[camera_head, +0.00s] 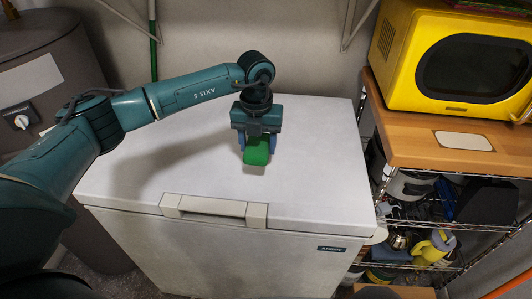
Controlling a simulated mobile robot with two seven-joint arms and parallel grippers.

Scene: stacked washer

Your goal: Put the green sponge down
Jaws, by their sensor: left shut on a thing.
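The green sponge (257,151) is held between the fingers of my left gripper (258,147). The gripper points down over the white lid of the chest freezer (180,182), near the middle of the lid. The sponge is at or just above the lid; I cannot tell whether it touches it. The gripper body hides the top of the sponge. My right gripper is not in view.
A yellow microwave (403,50) stands on a wooden shelf top (405,135) at the right, with a white card-like piece (463,140) in front. Wire shelves below hold kitchenware, including a yellow-and-grey jug (433,248). The freezer lid around the gripper is clear.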

